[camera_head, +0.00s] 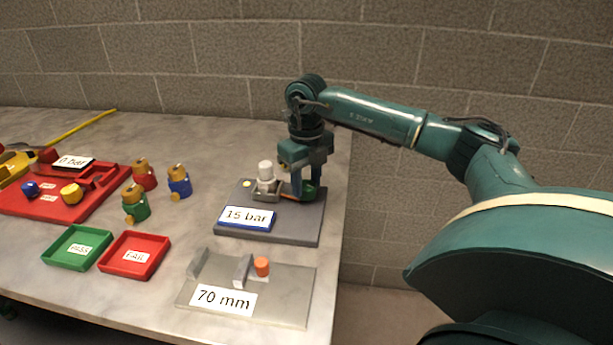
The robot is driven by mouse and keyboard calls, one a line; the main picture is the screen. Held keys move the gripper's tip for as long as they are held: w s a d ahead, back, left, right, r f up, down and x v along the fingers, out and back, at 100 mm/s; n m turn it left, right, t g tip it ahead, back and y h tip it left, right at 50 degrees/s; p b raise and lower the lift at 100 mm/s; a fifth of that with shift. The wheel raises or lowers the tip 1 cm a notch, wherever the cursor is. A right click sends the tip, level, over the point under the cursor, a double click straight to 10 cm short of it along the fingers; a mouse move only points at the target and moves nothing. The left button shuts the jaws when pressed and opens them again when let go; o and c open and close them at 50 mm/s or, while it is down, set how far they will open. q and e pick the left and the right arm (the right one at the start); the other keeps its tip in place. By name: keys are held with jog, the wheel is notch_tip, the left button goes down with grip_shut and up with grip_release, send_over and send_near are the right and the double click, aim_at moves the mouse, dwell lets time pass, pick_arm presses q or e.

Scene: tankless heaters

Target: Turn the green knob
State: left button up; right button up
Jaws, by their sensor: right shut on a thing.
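The green knob (309,192) is on the right side of the grey fixture with the "15 bar" label (249,216). It is small and partly hidden by my gripper. My right gripper (303,195) comes down from above and is shut on the green knob, with its fingers around it. A white-topped cylindrical fitting (265,174) stands upright in the fixture just left of the gripper. My left gripper is not in view.
A grey plate labelled "70 mm" (292,307) with an orange cylinder (261,267) lies in front. Green (50,256) and red (112,266) trays, several coloured brass-topped valves and a red fixture (62,211) are to the left. The table's right edge is close to the fixture.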

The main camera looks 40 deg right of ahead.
aim_at(306, 185)
jog(key=shift+m, duration=1.1)
jog(key=shift+p, duration=0.3)
jog(key=o, duration=1)
notch_tip(306, 185, up, 13)
jog(key=shift+r, duration=0.15)
